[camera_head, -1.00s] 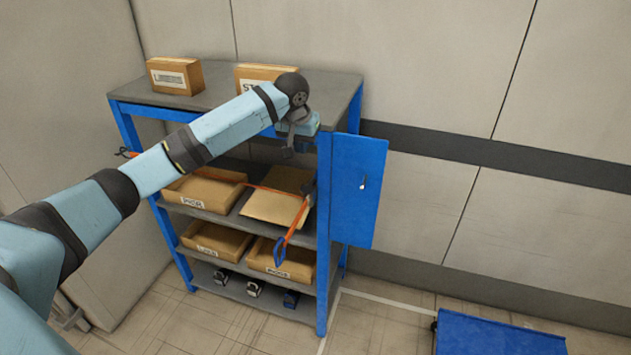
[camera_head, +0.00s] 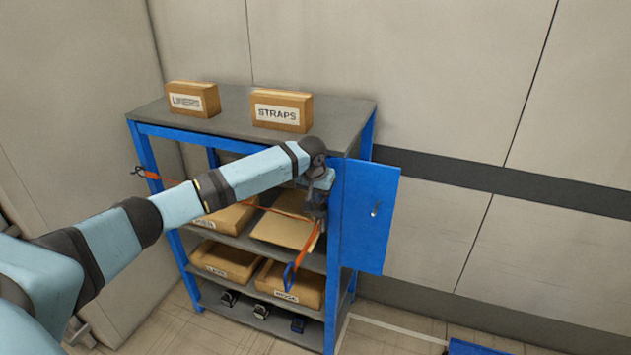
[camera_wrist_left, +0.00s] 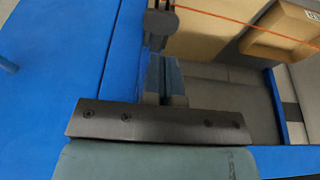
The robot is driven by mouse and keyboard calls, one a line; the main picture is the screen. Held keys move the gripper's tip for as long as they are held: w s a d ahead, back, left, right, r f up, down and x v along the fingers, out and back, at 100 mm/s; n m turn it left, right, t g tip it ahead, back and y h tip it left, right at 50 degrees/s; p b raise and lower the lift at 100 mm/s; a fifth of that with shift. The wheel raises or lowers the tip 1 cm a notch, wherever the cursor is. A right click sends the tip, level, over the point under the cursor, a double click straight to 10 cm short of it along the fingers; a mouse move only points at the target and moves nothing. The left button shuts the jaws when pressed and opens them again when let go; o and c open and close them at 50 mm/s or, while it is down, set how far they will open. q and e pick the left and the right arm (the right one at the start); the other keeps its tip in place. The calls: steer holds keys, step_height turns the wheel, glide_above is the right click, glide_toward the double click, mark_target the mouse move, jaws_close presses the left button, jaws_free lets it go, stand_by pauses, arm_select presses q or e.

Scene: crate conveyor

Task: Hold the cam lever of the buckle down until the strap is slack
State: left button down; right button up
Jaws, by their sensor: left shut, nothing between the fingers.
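The orange strap (camera_head: 262,206) runs across the front of the rack from a hook at the left post toward the right post. Its loose tail (camera_head: 306,246) hangs from the buckle area to a blue end loop. The buckle is a small dark shape by the right post, mostly hidden behind my left gripper (camera_head: 317,208). The lever cannot be made out. My left gripper is shut and empty, right at the buckle; contact cannot be told. My right gripper is not in view.
The blue rack (camera_head: 143,150) holds several cardboard bins, with a tilted tan carton (camera_head: 280,230) behind the strap. A blue panel (camera_head: 366,220) stands out at the right post, close to my wrist. Two labelled boxes (camera_head: 282,111) stand on top.

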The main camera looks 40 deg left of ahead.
mark_target(318, 212)
arm_select(q)
steer(key=shift+f, duration=1.85)
